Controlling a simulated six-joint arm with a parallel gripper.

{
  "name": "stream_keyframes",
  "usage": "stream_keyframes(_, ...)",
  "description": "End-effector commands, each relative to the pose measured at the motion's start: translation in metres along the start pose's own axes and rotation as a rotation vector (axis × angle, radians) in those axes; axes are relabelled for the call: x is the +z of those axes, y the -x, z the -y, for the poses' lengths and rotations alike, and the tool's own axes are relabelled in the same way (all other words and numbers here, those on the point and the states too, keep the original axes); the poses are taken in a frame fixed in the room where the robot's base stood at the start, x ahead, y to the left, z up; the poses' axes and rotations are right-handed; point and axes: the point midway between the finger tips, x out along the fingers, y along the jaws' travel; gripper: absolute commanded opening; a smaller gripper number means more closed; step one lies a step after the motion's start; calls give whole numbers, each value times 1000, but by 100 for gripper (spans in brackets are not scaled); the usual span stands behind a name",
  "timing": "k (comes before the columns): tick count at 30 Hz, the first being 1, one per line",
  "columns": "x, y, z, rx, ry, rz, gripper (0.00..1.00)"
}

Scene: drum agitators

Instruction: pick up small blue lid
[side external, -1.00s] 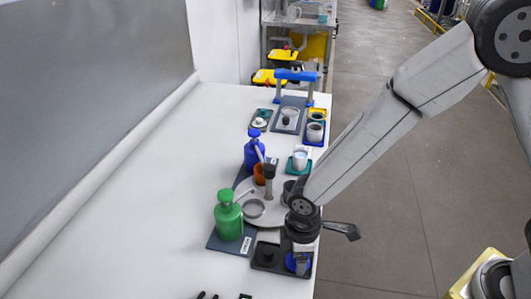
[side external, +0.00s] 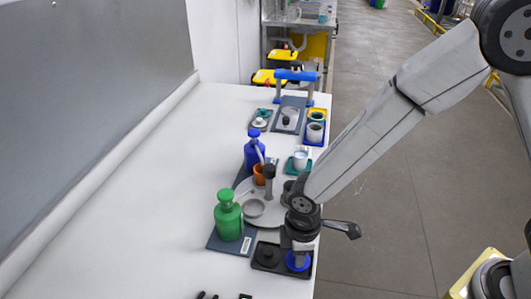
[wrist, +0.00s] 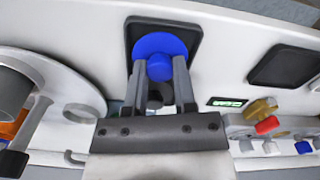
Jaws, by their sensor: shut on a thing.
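The small blue lid (side external: 298,263) is a round disc with a raised knob, at the right end of a black tray (side external: 266,268) near the table's front right edge. In the wrist view, the blue lid (wrist: 160,43) shows ahead of a dark square recess (wrist: 132,35). My gripper (side external: 299,257) is above the lid with its fingers pointing down. In the wrist view, my gripper (wrist: 160,75) is shut on the lid's knob, one finger on each side. I cannot tell whether the lid touches the tray.
A green bottle (side external: 229,218) and a blue bottle (side external: 254,150) stand to the left and behind. A round grey plate (side external: 263,205) with a dark upright post (side external: 268,180) is close behind my gripper. The table's left side (side external: 130,200) is clear.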

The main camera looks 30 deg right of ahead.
Motion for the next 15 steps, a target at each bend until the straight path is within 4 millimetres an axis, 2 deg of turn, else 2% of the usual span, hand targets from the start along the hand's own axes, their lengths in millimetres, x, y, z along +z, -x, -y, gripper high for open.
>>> stream_keyframes(9,0,28,0,-1,1,-2,0)
stream_keyframes(15,14,47,10,-1,1,-1,0)
